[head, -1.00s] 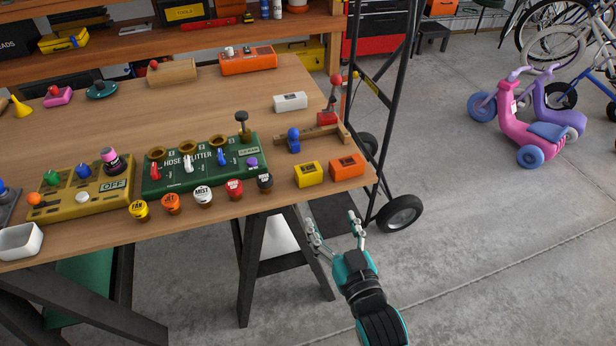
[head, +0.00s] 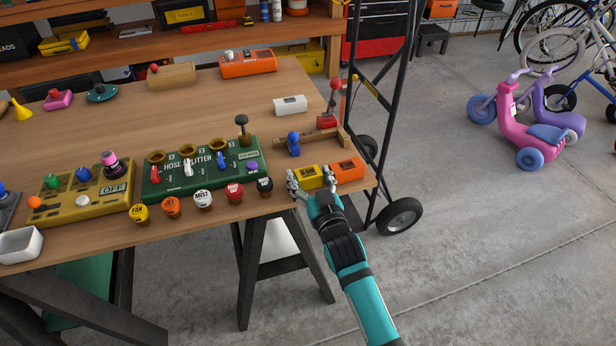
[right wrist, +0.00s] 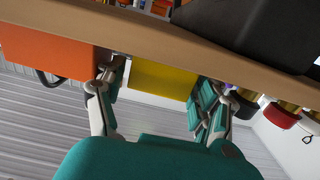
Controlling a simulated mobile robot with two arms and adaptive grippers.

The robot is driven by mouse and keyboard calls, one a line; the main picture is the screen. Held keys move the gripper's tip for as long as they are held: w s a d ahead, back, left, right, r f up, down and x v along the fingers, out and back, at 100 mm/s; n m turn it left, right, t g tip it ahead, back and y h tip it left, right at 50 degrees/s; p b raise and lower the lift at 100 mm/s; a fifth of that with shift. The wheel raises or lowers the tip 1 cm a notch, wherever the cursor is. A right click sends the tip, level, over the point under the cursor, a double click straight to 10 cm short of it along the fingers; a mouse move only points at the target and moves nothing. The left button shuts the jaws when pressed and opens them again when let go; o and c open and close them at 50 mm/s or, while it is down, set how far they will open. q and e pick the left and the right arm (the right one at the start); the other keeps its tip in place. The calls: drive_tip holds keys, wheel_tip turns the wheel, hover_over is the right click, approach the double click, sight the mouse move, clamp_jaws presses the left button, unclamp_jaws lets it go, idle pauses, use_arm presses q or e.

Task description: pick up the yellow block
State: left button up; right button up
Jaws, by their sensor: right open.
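The yellow block (head: 310,173) lies near the front right corner of the wooden workbench. My right gripper (head: 311,181) reaches it from the front, one finger on each side of the block. In the right wrist view, the yellow block (right wrist: 163,80) shows between the open fingers of the right gripper (right wrist: 163,88). The left finger there is in the narrow space between the yellow block and the orange block. Contact with the yellow block cannot be told for sure. My left gripper is not in view.
The orange block (head: 348,170) sits close to the right of the yellow block. A black-capped jar (head: 265,186) stands to the left, beside a red-capped one (head: 234,192). A wooden piece with a blue knob (head: 293,143) lies behind. A hand truck (head: 385,120) stands right of the workbench (head: 215,100).

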drive_tip(key=shift+w+a+f, duration=0.1)
drive_tip(key=shift+w+a, duration=0.1)
drive_tip(key=shift+w, duration=0.4)
drive_tip(key=shift+s, duration=0.1)
drive_tip(key=c, duration=0.9)
drive_tip(key=shift+c, duration=0.2)
